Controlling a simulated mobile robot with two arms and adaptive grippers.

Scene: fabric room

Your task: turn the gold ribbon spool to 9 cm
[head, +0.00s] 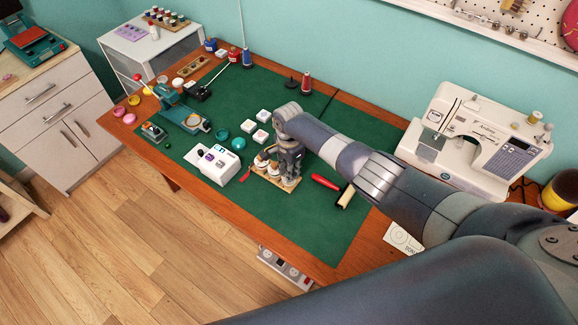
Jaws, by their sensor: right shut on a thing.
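A small wooden stand (262,175) with several ribbon spools (262,161) on it lies on the green mat, near the middle of the table. My right gripper (290,178) points down over the right part of this stand. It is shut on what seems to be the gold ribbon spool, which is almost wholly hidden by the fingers. No length mark or reading on the spool can be made out. My left gripper is not in view.
A white box with buttons (212,165) stands left of the stand. A red-handled tool (325,182) lies to its right. White square boxes (263,116) and teal dishes (238,143) lie behind. A sewing machine (470,145) stands at the right. The mat's front (300,225) is clear.

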